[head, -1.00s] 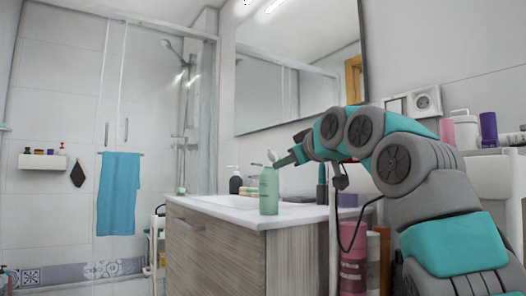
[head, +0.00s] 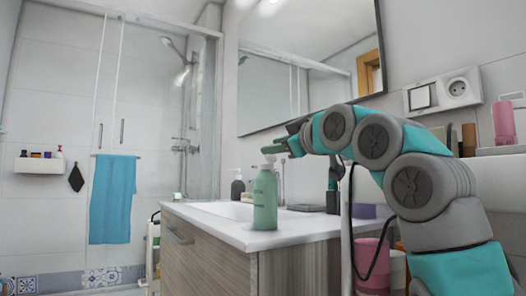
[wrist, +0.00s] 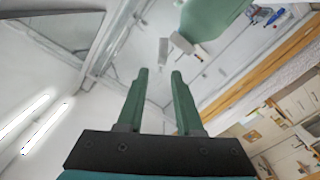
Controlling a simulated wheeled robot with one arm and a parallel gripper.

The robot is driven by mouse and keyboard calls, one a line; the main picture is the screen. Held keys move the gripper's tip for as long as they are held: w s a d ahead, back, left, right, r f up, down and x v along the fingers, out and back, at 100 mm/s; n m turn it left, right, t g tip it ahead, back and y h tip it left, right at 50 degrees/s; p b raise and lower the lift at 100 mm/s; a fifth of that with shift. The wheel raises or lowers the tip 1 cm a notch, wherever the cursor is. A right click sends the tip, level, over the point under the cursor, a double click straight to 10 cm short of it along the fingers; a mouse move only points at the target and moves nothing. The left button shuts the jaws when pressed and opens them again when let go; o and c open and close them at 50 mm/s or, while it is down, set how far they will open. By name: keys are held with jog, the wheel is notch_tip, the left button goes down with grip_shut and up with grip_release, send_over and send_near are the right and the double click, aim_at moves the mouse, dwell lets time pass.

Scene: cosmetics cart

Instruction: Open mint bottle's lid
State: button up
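The mint bottle (head: 265,203) stands upright near the front edge of the white sink counter. A small pale lid piece (head: 269,161) sticks up at its top; I cannot tell how far it is open. My gripper (head: 274,149) is just above and right of the bottle's top in the head view. In the wrist view its two green fingers (wrist: 158,76) are apart with nothing between them. The mint bottle (wrist: 208,16) shows at the top of the wrist view, beyond the fingertips, with a small grey-white piece (wrist: 181,42) at its end.
A dark soap bottle (head: 238,187) stands behind on the counter (head: 222,214). A dark green bottle (head: 332,192) and a purple box (head: 363,211) are on the right, below my arm. Pink containers (head: 371,262) stand lower right.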

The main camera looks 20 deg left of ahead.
jog(key=p+x, duration=0.3)
jog(key=x, duration=0.3)
jog(key=shift+a+r, duration=0.15)
jog(key=shift+a, duration=0.05)
jog(key=shift+w+a, duration=0.4)
jog(key=shift+w, duration=0.05)
jog(key=shift+c, duration=0.2)
grip_shut()
